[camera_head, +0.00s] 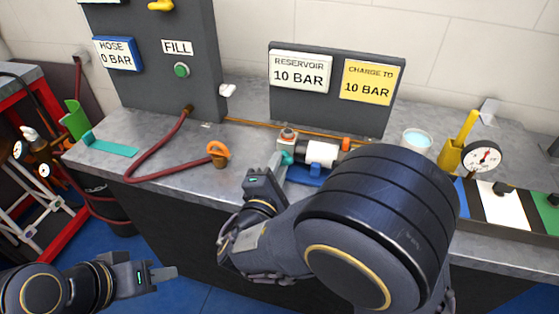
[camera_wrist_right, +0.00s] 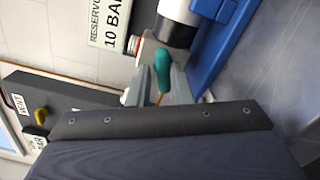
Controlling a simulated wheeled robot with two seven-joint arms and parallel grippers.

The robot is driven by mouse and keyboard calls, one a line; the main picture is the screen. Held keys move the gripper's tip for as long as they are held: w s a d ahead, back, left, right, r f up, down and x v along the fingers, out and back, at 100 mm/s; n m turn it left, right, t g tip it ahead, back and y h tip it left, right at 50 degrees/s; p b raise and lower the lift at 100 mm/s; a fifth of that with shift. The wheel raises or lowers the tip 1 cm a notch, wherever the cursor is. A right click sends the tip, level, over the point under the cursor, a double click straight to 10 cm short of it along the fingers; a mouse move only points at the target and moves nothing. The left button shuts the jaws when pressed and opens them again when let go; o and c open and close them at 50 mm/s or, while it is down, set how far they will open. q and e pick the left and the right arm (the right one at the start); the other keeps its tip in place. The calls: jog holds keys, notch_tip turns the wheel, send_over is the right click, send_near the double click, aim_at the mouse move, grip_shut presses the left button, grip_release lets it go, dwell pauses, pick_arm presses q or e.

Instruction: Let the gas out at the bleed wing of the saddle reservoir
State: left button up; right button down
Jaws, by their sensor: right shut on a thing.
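The saddle reservoir (camera_head: 322,153) is a white and dark cylinder lying in a blue cradle (camera_head: 305,174) on the grey bench. Its teal bleed wing (camera_head: 287,158) is at the left end, and it shows close up in the right wrist view (camera_wrist_right: 163,68). My right gripper (camera_head: 278,164) is shut on the bleed wing; its fingers partly hide it. My right arm hides the front right of the reservoir. The reservoir sign (camera_head: 299,72) reads 10 BAR. My left gripper (camera_head: 168,273) is low in front of the bench, away from everything; its jaw gap is not clear.
A red hose with an orange end (camera_head: 217,152) lies left on the bench. The FILL panel (camera_head: 176,60) and a "charge to 10 bar" sign (camera_head: 370,81) stand behind. A cup (camera_head: 416,141), yellow holder (camera_head: 450,156) and gauge (camera_head: 482,157) are right.

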jog(key=shift+s+d+f+n, duration=0.1)
jog(key=shift+f+n, duration=0.2)
jog(key=shift+n+p, duration=1.6)
jog(key=shift+n, duration=0.3)
jog(key=shift+f+n, duration=0.1)
jog(key=shift+n, duration=0.2)
